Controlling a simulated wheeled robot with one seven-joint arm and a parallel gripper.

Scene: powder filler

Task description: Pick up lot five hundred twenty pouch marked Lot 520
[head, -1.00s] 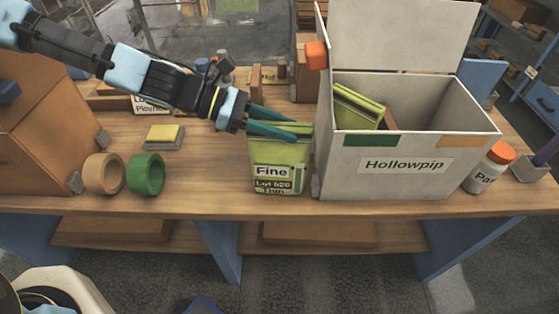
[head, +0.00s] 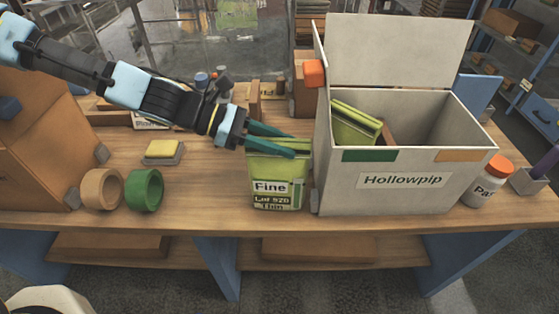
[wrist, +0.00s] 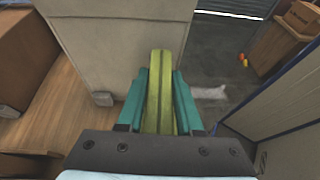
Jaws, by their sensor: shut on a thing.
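The green pouch marked "Fine", "Lot 520" and "Thin" (head: 275,187) is upright at the front of the wooden table, just left of the Hollowpip box. My gripper (head: 272,143) is shut on its top edge from the left, one teal finger on each side. In the wrist view the pouch (wrist: 160,85) shows edge-on between the two teal fingers (wrist: 159,100). Whether its base touches the table I cannot tell. Another green pouch (head: 354,124) leans inside the box, its label hidden.
The open grey Hollowpip box (head: 415,197) stands close to the right, its lid raised. A white jar with an orange cap (head: 488,182) is beyond it. Tan (head: 101,188) and green (head: 144,190) tape rolls and a yellow sponge (head: 163,148) lie left. A cardboard box (head: 40,155) stands far left.

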